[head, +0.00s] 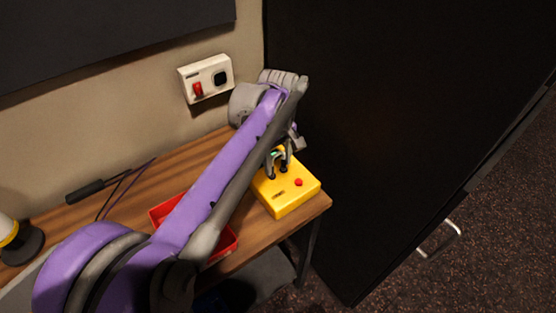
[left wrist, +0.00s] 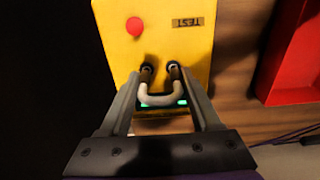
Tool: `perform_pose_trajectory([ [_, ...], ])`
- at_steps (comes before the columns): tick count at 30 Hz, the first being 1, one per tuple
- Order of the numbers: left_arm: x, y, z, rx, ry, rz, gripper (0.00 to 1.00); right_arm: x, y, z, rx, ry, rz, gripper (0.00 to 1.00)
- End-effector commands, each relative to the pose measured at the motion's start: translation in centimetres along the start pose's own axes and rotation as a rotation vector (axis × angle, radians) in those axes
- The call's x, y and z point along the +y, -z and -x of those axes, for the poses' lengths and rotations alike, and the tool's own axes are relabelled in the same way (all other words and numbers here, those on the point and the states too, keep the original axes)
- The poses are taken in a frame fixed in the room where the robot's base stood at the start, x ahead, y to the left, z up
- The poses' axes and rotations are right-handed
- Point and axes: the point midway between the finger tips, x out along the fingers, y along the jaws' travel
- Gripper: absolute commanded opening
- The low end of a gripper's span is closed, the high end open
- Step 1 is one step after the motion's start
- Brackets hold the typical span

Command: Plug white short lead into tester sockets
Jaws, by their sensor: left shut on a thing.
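The yellow tester (head: 287,196) sits at the right end of the wooden desk, with a red button on top. In the left wrist view the tester (left wrist: 180,38) shows its TEST label and red button. The white short lead (left wrist: 161,98) is a U-shaped loop with a dark plug at each end. Both plugs are at the tester's sockets; how deep they sit I cannot tell. My left gripper (head: 280,156) is over the tester's back part, its fingers (left wrist: 160,80) either side of the lead and shut on it. A green glow shows behind the loop. My right gripper is not in view.
A red tray (head: 232,243) lies left of the tester, partly hidden by my left arm. A white wall box (head: 206,79) with a red switch is behind. A dark cable with a black handle (head: 85,191) lies at left. A black door or panel stands close at right.

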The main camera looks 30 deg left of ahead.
Motion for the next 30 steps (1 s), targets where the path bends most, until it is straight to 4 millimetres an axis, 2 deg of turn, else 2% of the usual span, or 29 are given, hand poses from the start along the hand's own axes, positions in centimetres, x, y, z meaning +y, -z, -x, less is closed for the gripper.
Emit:
perform_pose_trajectory([
  [14,0.0,0.0,-0.1,0.0,0.0,0.0,0.0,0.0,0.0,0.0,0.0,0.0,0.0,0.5],
  [30,0.0,0.0,-1.2,0.0,0.0,0.0,0.0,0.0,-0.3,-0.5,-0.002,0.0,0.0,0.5],
])
